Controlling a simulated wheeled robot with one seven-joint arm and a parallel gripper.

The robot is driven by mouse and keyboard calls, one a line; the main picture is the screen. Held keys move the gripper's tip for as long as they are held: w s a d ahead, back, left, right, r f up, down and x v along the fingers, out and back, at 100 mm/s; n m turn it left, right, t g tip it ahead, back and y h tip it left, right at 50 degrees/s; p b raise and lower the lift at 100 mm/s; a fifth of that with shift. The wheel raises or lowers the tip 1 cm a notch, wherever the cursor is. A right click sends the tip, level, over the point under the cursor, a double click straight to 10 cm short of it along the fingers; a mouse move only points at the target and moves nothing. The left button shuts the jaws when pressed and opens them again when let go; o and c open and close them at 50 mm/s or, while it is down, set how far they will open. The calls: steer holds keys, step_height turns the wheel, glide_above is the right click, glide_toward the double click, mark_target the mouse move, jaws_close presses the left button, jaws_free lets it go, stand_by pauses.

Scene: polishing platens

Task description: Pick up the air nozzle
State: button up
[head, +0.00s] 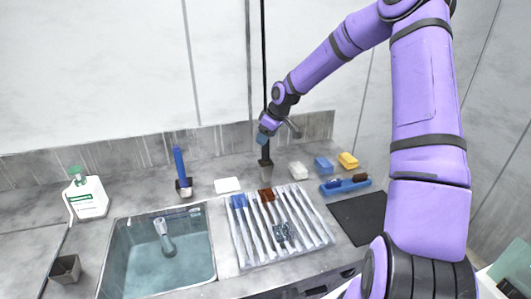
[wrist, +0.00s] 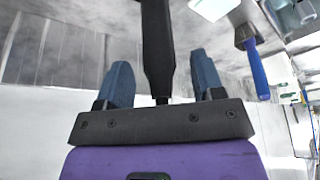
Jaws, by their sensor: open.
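The air nozzle appears to be the black upright piece (wrist: 157,50) between my two fingers in the wrist view. In the head view its black hose (head: 263,60) hangs from above, behind my gripper, and a dark stand or cup (head: 266,169) shows below on the counter. My gripper (head: 264,138) is at the hose line, above that stand. In the wrist view my gripper (wrist: 162,84) is open, with one blue finger on each side of the black piece and visible gaps to both. My gripper hides part of the nozzle in the head view.
A blue-handled brush (head: 180,163) stands left, beside a white block (head: 228,185). A rack of strips (head: 280,255) lies in front. Sponges (head: 323,163) and a blue brush (head: 345,185) are right. A sink (head: 160,284) and soap bottle (head: 88,197) are left.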

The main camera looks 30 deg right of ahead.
mark_target(266, 158)
steer(key=shift+x, duration=1.5)
steer(key=c, duration=1)
